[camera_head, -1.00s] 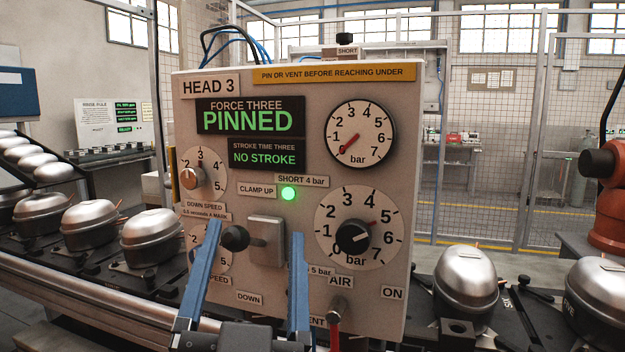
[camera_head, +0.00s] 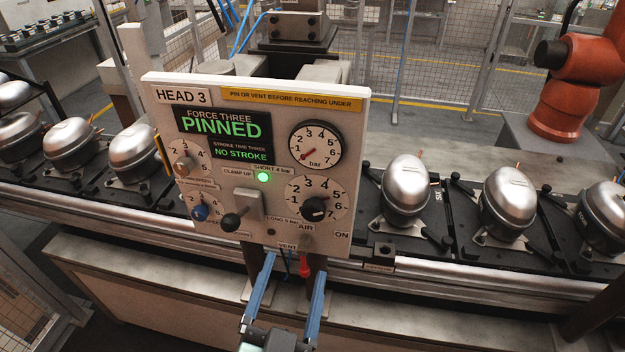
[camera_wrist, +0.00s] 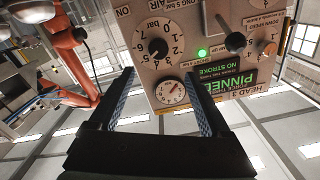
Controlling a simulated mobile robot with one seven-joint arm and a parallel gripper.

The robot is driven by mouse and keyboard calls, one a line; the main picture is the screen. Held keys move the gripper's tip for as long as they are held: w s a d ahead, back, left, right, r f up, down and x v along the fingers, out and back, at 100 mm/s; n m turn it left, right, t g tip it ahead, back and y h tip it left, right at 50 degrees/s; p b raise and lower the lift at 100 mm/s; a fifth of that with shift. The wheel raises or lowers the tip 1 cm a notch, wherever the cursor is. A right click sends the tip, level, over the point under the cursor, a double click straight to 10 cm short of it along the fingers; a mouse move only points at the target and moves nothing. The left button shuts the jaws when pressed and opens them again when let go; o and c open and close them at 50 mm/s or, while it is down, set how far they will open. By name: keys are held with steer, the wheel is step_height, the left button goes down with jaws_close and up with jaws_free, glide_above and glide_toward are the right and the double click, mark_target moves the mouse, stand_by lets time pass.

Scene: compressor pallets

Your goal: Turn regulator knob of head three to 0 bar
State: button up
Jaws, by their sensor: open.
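The HEAD 3 panel (camera_head: 160,122) faces me in the head view. Its black regulator knob (camera_head: 313,209) sits on a round bar dial at lower right, below the pressure gauge (camera_head: 316,146). The knob's pale mark points right, away from the 0 at the dial's bottom. The gauge needle points lower left, near the low end. My gripper (camera_head: 293,267) is open and empty, its blue fingers below the panel's lower edge in the head view. In the wrist view the panel appears upside down; the knob (camera_wrist: 158,48) shows beyond and between my fingertips (camera_wrist: 160,76), apart from them.
A red handle (camera_head: 305,265) hangs under the AIR/VENT marking. Silver compressors (camera_head: 406,184) line the conveyor on both sides. An orange robot arm (camera_head: 560,105) stands at right.

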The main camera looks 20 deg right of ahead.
mark_target(313, 213)
steer(key=p+x, duration=0.6)
steer(key=x, duration=0.5)
steer(key=shift+w+d, duration=0.2)
steer(key=shift+w+d+p, duration=0.3)
steer(key=shift+w, duration=0.05)
jaws_close()
